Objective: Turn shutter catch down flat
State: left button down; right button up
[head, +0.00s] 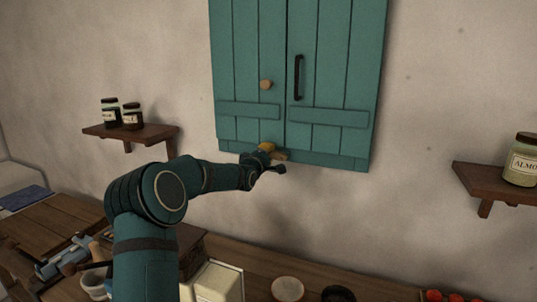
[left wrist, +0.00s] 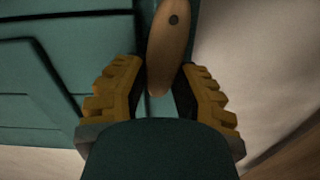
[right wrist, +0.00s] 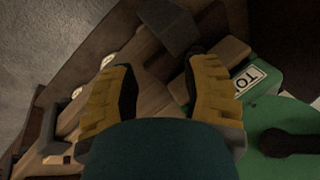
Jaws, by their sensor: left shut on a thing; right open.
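The teal shutter (head: 335,60) hangs closed on the wall, with a black handle (head: 298,77) and a round wooden knob (head: 266,85). The wooden shutter catch (head: 281,156) is at its lower edge, mostly hidden by my left gripper (head: 268,149). My right gripper (right wrist: 160,92) is open and empty.
A left wall shelf (head: 135,131) holds two dark jars (head: 120,114). A right shelf (head: 495,182) holds an almond jar (head: 522,160). The counter below carries bowls (head: 287,289) and a cream box (head: 218,283).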

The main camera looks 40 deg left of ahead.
pick_arm(q)
jog(key=shift+f+n+b, duration=0.25)
jog(key=shift+n+b, duration=0.05)
jog(key=shift+n, duration=0.6)
jog(key=c, duration=0.7)
grip_release()
jog(key=shift+w, duration=0.1)
jog(key=shift+w+f, duration=0.1)
jog(key=shift+f, duration=0.1)
jog(key=v, duration=1.2)
